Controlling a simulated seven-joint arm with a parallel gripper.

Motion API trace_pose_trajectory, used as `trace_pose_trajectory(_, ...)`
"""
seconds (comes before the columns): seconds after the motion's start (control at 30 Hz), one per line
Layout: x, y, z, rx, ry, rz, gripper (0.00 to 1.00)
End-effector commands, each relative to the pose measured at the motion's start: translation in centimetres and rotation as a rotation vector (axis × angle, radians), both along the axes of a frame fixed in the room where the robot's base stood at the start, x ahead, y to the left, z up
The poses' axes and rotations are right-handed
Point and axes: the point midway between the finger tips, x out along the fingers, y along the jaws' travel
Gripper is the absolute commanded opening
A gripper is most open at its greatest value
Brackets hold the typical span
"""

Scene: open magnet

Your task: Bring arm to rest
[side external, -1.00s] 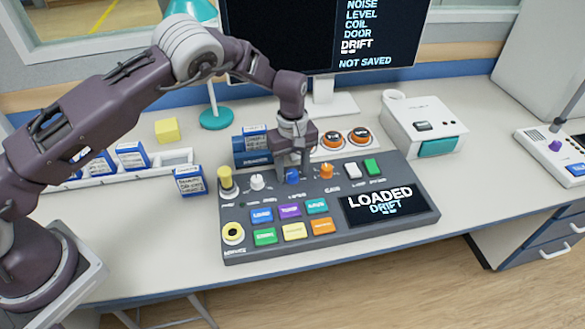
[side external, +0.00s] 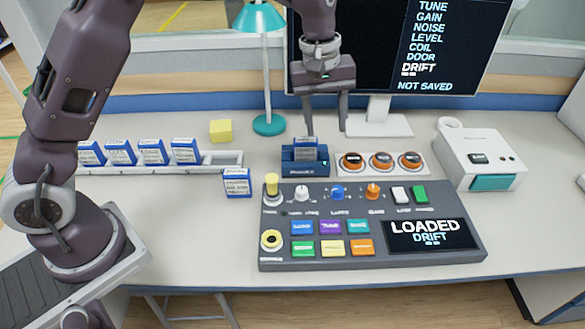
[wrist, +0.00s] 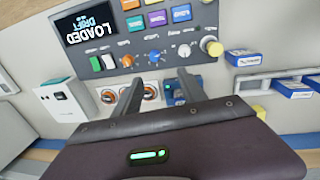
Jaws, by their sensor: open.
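My gripper (side external: 325,116) is raised above the back of the desk, in front of the monitor, with its fingers pointing down. Its two fingers are apart with nothing held between them; the wrist view also shows the spread fingers (wrist: 158,85). Below it, a blue cartridge stands in the dark blue reader (side external: 305,160). The grey control console (side external: 375,262) lies in front, with knobs, coloured buttons and a screen (side external: 427,236) reading "LOADED DRIFT". The monitor (side external: 430,50) lists several words with DRIFT brighter, and "NOT SAVED".
A teal lamp (side external: 268,124) stands left of the gripper. A rack (side external: 215,160) of several blue-white cartridges is at left, with one loose cartridge (side external: 238,183) near the console. A panel of three orange knobs (side external: 381,162) and a white box device (side external: 480,150) are at right.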

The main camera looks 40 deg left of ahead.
Motion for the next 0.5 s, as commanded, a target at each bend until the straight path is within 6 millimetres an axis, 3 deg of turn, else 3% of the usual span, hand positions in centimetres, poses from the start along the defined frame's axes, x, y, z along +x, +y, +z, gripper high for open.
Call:
trace_pose_trajectory(0.03,-2.3,0.8,3.9,-0.02,-0.044,-0.051,0.49)
trace_pose_trajectory(0.1,-6.2,1.8,8.2,-0.025,-0.105,-0.151,0.49)
trace_pose_trajectory(0.23,-15.2,3.4,13.4,0.016,-0.228,-0.36,0.49)
trace_pose_trajectory(0.3,-20.2,4.1,14.5,0.07,-0.29,-0.474,0.49)
trace_pose_trajectory(0.4,-26.0,4.9,14.2,0.169,-0.358,-0.617,0.49)
trace_pose_trajectory(0.5,-29.7,5.5,12.9,0.256,-0.394,-0.711,0.49)
